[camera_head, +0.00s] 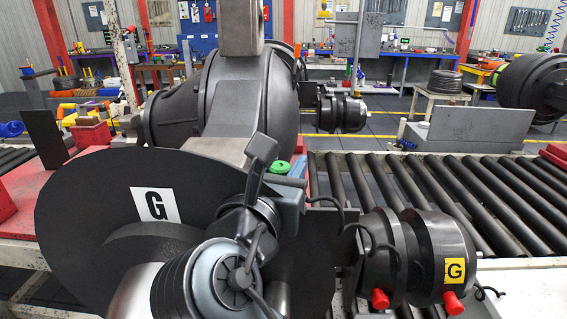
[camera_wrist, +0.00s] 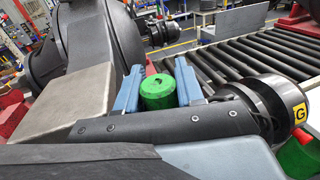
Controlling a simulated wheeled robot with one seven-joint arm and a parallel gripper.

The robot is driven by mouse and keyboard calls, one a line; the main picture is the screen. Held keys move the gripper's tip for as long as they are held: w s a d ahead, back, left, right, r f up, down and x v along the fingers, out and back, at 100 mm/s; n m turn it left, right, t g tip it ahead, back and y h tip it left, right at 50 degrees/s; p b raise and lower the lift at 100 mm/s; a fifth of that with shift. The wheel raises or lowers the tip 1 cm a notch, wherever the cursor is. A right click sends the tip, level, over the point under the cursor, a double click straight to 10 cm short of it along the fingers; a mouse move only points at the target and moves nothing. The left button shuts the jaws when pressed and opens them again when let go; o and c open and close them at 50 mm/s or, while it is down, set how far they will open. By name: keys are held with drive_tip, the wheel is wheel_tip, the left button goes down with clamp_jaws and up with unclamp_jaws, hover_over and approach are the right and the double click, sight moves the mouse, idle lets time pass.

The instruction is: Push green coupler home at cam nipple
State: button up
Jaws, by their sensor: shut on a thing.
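The green coupler (camera_wrist: 158,92) sits between the two blue-grey fingers of my gripper (camera_wrist: 159,79) in the wrist view. My gripper is shut on it. In the head view only a small part of the coupler (camera_head: 279,168) shows, behind my wrist. The coupler is close to the axle's dark housing and behind a dark riveted tube or bar in the wrist view. I cannot make out the cam nipple; it is hidden or too small, and I cannot tell whether the coupler touches it.
A dark double-drum brake chamber (camera_head: 431,251) with a yellow G label and red plugs (camera_head: 379,299) stands right of my gripper. A large black disc (camera_head: 90,215) with a white G label is at left. The roller conveyor (camera_head: 455,190) is empty at right.

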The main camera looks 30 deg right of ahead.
drive_tip(key=shift+f+b, duration=0.3)
drive_tip(key=shift+f, duration=1.2)
drive_tip(key=o, duration=1.2)
drive_tip(key=shift+b+v, duration=0.55)
drive_tip(key=shift+v, duration=3.35)
